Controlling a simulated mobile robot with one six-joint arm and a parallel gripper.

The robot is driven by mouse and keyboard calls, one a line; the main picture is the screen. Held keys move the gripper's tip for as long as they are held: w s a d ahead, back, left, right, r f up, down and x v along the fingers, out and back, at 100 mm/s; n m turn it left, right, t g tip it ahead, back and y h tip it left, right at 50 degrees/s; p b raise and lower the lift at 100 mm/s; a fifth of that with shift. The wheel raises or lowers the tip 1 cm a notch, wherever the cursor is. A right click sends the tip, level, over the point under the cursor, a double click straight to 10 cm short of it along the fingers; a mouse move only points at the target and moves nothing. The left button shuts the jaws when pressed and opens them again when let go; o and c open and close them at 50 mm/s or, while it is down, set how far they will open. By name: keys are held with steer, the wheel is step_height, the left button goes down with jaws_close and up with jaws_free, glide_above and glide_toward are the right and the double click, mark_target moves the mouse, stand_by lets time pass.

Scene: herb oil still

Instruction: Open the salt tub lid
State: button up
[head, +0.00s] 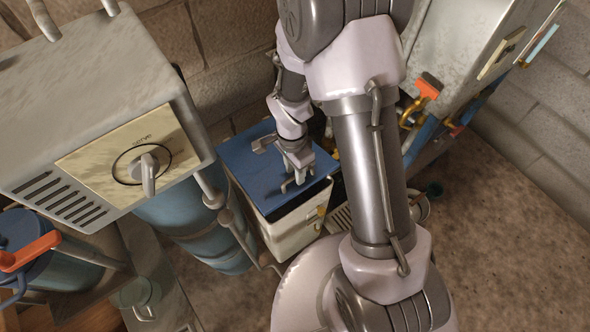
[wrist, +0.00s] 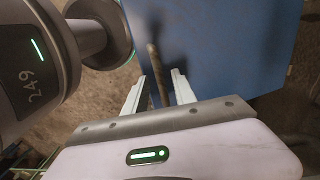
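The salt tub (head: 290,236) appears to be the pale box in the middle of the head view. Its flat blue lid (head: 240,158) lies closed on top, and the lid also fills the upper middle of the wrist view (wrist: 225,45). My gripper (head: 298,180) is over the lid's front right part, pointing down. In the wrist view my gripper (wrist: 160,76) is open, with a thin brownish bar (wrist: 154,65) between its two pale fingers. Gaps show on both sides of the bar. I cannot tell whether the bar is fixed to the lid.
A grey cabinet with a dial (head: 148,165) stands close on the left, above a blue cylinder (head: 190,222). A metal unit with an orange-handled valve (head: 429,87) stands at the back right. The brown floor (head: 500,240) at the right is clear.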

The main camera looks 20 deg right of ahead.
jaws_close()
stand_by(1.2)
